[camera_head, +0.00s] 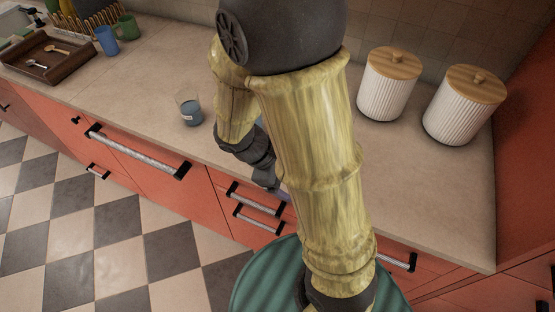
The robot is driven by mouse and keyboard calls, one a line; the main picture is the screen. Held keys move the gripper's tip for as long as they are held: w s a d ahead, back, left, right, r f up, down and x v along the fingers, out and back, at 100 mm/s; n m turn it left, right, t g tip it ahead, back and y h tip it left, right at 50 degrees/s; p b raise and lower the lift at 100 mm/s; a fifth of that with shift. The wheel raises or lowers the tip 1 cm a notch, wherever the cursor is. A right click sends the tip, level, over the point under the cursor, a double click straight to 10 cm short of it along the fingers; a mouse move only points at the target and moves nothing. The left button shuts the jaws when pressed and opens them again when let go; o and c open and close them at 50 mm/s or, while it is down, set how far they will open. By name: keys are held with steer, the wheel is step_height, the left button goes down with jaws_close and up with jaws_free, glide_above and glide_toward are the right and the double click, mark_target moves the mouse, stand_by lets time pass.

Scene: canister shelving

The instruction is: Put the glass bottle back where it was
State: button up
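My gripper (268,180) hangs over the counter's front edge near the drawers, partly hidden behind my arm. I cannot tell whether it is open or shut. A small purplish patch (285,195) shows beside it, and I cannot tell what it is. A clear glass container (190,109) with bluish contents and a small label stands upright on the counter, left of my arm and apart from the gripper. It looks more like a tumbler or jar than a bottle. No other glass bottle is clearly visible; my arm hides part of the counter.
Two white ribbed canisters (386,91) with wooden lids stand at the back right of the counter (420,190). A brown tray (45,62) with utensils, a blue mug (108,41) and a green mug (128,27) are at the far left. Bare counter lies between.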

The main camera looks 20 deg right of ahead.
steer(key=r+m+t+y, duration=0.1)
steer(key=m+y, duration=0.1)
steer(key=m, duration=0.1)
steer(key=w+a+r+m+t+y, duration=0.1)
steer(key=m+y, duration=0.1)
steer(key=m, duration=0.1)
steer(key=w+a+r+m+t+y, duration=0.1)
steer(key=r+m+t+y, duration=0.1)
steer(key=m, duration=0.2)
steer(key=shift+a, duration=0.1)
